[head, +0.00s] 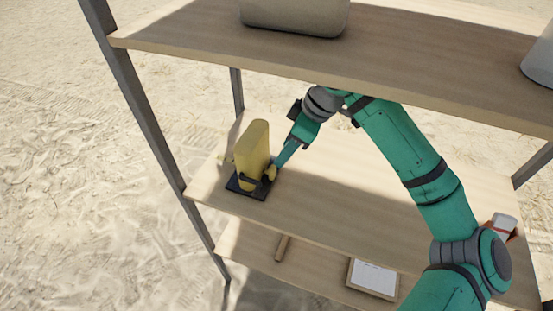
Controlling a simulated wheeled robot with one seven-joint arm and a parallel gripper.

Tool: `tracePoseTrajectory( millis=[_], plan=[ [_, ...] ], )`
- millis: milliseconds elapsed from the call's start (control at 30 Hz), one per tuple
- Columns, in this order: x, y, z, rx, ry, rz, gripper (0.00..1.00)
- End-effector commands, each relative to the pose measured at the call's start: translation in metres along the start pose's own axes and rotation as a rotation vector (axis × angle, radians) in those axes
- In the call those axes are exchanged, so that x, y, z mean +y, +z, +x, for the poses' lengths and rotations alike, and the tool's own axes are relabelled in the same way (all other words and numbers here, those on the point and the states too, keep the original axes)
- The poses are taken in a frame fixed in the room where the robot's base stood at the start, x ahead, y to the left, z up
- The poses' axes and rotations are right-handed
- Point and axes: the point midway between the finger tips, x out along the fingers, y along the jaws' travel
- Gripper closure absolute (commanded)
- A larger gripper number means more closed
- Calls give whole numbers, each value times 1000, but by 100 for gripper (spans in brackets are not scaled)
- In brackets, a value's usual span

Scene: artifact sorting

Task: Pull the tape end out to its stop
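A yellow upright body (253,148), which looks like the tape housing, stands on a dark square base (246,190) near the left end of the middle shelf. A small yellow and black piece (269,174) shows low on its right side and may be the tape end. My gripper (276,166) reaches down from the upper right, with its fingertips at this small piece. The view is too small to tell whether the fingers are closed on it or only touching. No stretch of pulled-out tape can be made out.
The middle shelf (340,205) is bare to the right of the base. An upper shelf (420,65) overhangs my arm and bears a grey box (295,14). A white and orange object (501,226) sits at the right. A lower shelf holds a stick (283,248) and a framed sheet (373,278).

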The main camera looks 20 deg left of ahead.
Motion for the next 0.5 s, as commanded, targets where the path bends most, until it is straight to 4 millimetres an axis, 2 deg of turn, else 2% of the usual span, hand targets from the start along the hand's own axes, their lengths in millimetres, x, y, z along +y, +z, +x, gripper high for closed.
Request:
tracePoseTrajectory(
  millis=[233, 500],
  plan=[
    [-1, 0, 17, -4, -4, -2, 58],
    [-1, 0, 64, -4, -4, -3, 58]
  ],
)
